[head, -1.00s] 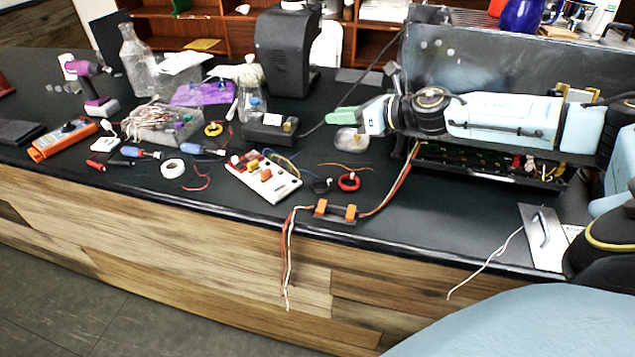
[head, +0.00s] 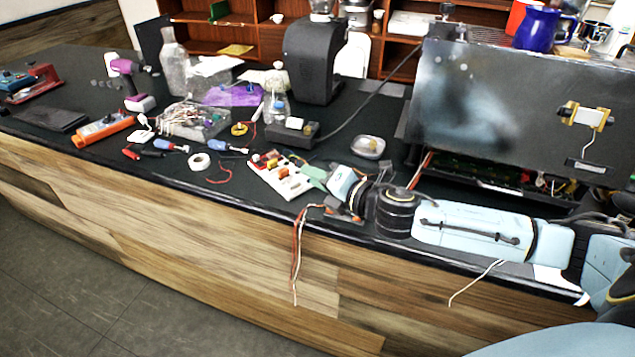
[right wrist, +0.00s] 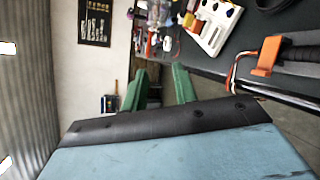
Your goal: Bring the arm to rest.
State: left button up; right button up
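My right arm comes in from the right in the head view and lies across the front edge of the workbench (head: 225,190). My right gripper (head: 312,177) has green fingers and is beside the white switch board (head: 286,182), above the bench front. In the right wrist view its two green fingers (right wrist: 158,90) stand apart with nothing between them. The red and white wires (head: 297,245) hang over the bench edge just below this gripper. The orange wire clip (right wrist: 265,57) is partly hidden by my arm in the head view. My left gripper is not in view.
The opened brewer (head: 510,105) with its dark panel stands at the right, behind my arm. The floor in front is clear.

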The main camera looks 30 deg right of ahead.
jog(key=shift+s+a+f+m, duration=0.2)
jog(key=shift+a+m, duration=0.05)
jog(key=shift+m, duration=0.25)
jog(key=s+a+f+m+g+h, duration=0.1)
jog(key=s+f+m+g, duration=0.3)
jog(key=s+m, duration=0.45)
jog(key=s+a+f+m+g+h, duration=0.2)
jog(key=s+f+m+g, duration=0.25)
jog(key=s+m, duration=0.4)
jog(key=s+a+f+m+g+h, duration=0.1)
jog(key=s+f+m+g, duration=0.25)
jog(key=s+m, duration=0.55)
jog(key=s+f+n+g+b, duration=0.1)
jog(key=s+f, duration=0.2)
jog(key=f, duration=1.2)
jog(key=s+f+n+b, duration=0.1)
jog(key=s+f, duration=0.1)
jog(key=f, duration=1.3)
jog(key=s+d+f+g+b, duration=0.1)
jog(key=s+d+f+b, duration=0.1)
jog(key=s+f, duration=1.2)
jog(key=shift+s+d+f+n+h, duration=0.3)
jog(key=shift+s+d, duration=0.1)
jog(key=shift+s, duration=0.55)
